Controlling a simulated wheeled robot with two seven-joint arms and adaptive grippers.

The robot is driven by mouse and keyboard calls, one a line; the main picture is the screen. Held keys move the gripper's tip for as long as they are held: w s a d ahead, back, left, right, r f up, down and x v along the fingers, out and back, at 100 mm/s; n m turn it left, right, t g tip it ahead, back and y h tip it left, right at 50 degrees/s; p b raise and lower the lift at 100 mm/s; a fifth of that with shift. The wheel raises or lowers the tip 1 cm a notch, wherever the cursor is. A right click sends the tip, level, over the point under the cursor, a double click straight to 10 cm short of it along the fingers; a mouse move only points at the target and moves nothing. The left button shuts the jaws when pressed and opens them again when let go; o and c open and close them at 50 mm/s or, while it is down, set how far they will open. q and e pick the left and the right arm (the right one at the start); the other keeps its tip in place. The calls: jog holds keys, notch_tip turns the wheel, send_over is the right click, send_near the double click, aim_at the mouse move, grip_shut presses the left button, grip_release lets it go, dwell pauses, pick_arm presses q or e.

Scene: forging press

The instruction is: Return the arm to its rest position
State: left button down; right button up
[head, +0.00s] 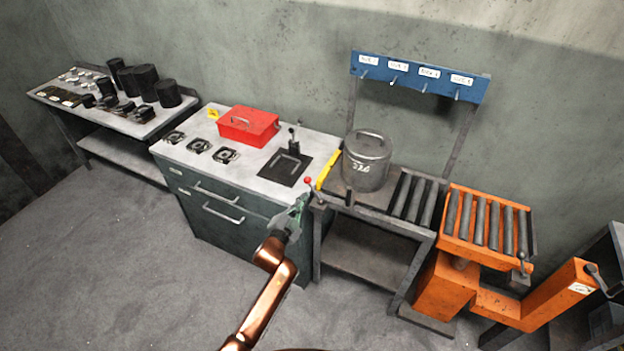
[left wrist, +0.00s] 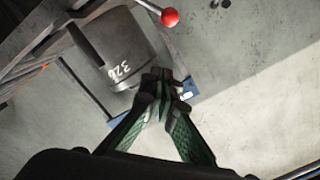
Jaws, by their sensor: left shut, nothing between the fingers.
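My left gripper (head: 294,215) is in front of the right end of the grey cabinet (head: 237,222) in the head view. Its copper-coloured arm reaches up from the bottom of the picture. In the left wrist view the gripper's green fingers (left wrist: 162,88) are together, with nothing between them. A red-knobbed lever (head: 308,181) is just beside the gripper in the head view; the red knob also shows in the left wrist view (left wrist: 170,17). My right gripper is in neither view.
A metal canister (head: 366,162) marked 326 stands on the roller table (head: 363,214). A red box (head: 247,126) sits on the cabinet. An orange roller lift (head: 445,290) stands at the right. A blue hook rail (head: 418,77) is behind. The floor at the front left is clear.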

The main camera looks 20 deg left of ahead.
pick_arm(q)
jog(key=shift+f, duration=0.1)
jog(key=s+a+f+n+g+y, duration=0.1)
jog(key=s+f+g, duration=0.15)
jog(key=f, duration=0.65)
jog(key=s+a+f+n+g, duration=0.1)
jog(key=s+a+f, duration=0.15)
jog(key=f, duration=0.65)
jog(key=s+a+f+n+g+y, duration=0.1)
jog(key=s+f, duration=0.3)
jog(key=f, duration=0.4)
jog(key=s+a+f+n+g+b, duration=0.1)
jog(key=s+f+g, duration=0.1)
jog(key=s+f, duration=0.7)
jog(key=s+a+f+n+g, duration=0.1)
jog(key=s+a+f+g, duration=0.1)
jog(key=s+f, duration=0.65)
jog(key=s+f+n+g, duration=0.1)
jog(key=s+f, duration=0.6)
jog(key=s, duration=0.7)
jog(key=s+a+f+n+g+b, duration=0.1)
jog(key=s+f+g, duration=0.3)
jog(key=s, duration=1)
jog(key=s+a+f+n+g, duration=0.1)
jog(key=s+f+n+g, duration=0.1)
jog(key=s+f, duration=0.9)
jog(key=s+g, duration=0.1)
jog(key=s, duration=0.2)
jog(key=shift+s+y, duration=0.3)
jog(key=shift+s, duration=0.05)
